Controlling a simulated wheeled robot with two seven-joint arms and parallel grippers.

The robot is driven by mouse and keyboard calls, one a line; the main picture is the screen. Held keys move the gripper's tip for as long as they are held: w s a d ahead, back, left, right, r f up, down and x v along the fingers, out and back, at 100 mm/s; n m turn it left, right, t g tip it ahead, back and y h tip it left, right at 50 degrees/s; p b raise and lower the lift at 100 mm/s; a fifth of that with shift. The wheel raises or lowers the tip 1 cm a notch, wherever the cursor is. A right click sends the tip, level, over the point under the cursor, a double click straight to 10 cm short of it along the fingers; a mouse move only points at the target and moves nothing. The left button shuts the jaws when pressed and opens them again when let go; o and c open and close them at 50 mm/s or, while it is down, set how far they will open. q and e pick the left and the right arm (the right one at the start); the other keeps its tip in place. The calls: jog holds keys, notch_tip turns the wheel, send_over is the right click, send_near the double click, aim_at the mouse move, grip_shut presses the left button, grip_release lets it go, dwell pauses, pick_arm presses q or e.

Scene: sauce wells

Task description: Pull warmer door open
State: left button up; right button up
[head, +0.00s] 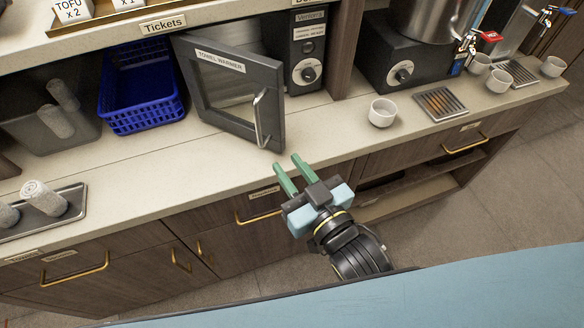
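The towel warmer (308,50) is a dark box on the counter with a control panel and a dial at its right. Its door (196,82) has a dark frame, a window and a "TOWEL WARMER" label, and it stands swung out from the body, partly open. The door's metal handle (261,118) is on the right side of the door. My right gripper (291,175) has green fingers that are apart with nothing between them. It is in front of and below the handle, clear of it, near the counter's front edge. My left gripper is not in view.
A blue basket (140,100) stands left of the door. A tray (70,212) with rolled towels lies at the far left. A white cup (382,113) and a drip tray (440,103) are to the right. The counter in front of the door is clear.

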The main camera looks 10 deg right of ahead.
jog(key=shift+c, duration=0.5)
jog(key=shift+c, duration=1.3)
jog(key=shift+w+d+f+m, duration=0.15)
jog(key=shift+w+f+m, duration=0.1)
jog(key=shift+m, duration=0.15)
grip_shut()
jog(key=w+d+f+m+g+y+b, duration=0.1)
jog(key=w+d+m+g+y+b, duration=0.15)
jog(key=w+d+m, duration=1)
jog(key=w+a+m, duration=0.3)
jog(key=w+a, duration=0.3)
jog(key=a, duration=0.1)
jog(key=shift+n+t+y, duration=0.25)
jog(key=shift+t+y, duration=0.1)
jog(key=shift+t, duration=0.1)
jog(key=shift+s+a+p, duration=0.65)
jog(key=shift+s+a, duration=0.1)
jog(key=shift+s, duration=0.2)
jog(key=shift+s+a+p, duration=0.6)
jog(key=shift+s+a, duration=0.1)
jog(key=shift+s, duration=0.2)
